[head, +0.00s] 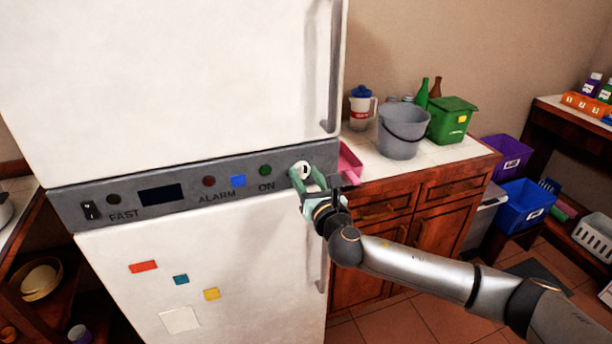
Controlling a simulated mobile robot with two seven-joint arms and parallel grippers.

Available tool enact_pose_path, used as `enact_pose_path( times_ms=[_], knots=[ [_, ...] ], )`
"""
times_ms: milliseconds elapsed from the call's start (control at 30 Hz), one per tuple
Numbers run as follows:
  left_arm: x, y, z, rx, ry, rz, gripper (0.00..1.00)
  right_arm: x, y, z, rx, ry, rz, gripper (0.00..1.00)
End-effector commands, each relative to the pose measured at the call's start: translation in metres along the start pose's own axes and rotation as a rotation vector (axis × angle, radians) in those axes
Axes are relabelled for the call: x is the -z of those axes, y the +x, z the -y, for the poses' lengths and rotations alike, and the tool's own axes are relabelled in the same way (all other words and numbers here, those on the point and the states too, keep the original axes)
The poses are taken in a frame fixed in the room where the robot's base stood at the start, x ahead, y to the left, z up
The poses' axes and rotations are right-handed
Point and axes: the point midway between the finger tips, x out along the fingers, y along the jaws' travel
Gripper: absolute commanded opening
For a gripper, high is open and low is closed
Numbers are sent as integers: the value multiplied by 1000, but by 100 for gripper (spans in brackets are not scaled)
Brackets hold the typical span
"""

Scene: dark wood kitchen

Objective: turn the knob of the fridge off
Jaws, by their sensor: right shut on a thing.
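The white fridge (200,265) stands at left and centre, with a grey control panel (75,213) between its upper and lower doors. The round white knob (304,168) is at the right end of the panel, to the right of the "ON" label and a green light. My right gripper (308,178) is at the knob, its green fingers closed around it from the lower right. The fingers hide part of the knob, and I cannot read its exact angle. My left gripper is not in view.
A counter right of the fridge holds a grey bucket (401,135), a green bin (452,120), a white jug (361,106) and a pink container (349,163). The fridge's upper handle (333,70) rises near my gripper. Purple (505,154) and blue (526,203) crates are at right.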

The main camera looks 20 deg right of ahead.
Motion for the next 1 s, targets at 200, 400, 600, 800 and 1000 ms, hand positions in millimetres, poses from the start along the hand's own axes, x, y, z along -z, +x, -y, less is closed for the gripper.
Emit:
enact_pose_path(
  times_ms=[200,400,600,800,1000],
  knots=[
    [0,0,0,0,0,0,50,1,0,0,0,-103,-1,0],
    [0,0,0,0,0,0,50,1,0,0,1,-147,-2,0],
    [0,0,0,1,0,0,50,1,0,0,1,-161,-2,0],
    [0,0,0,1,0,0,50,1,0,0,1,-161,-2,0],
    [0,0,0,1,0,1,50,1,0,0,1,-160,-1,61]
  ],
)
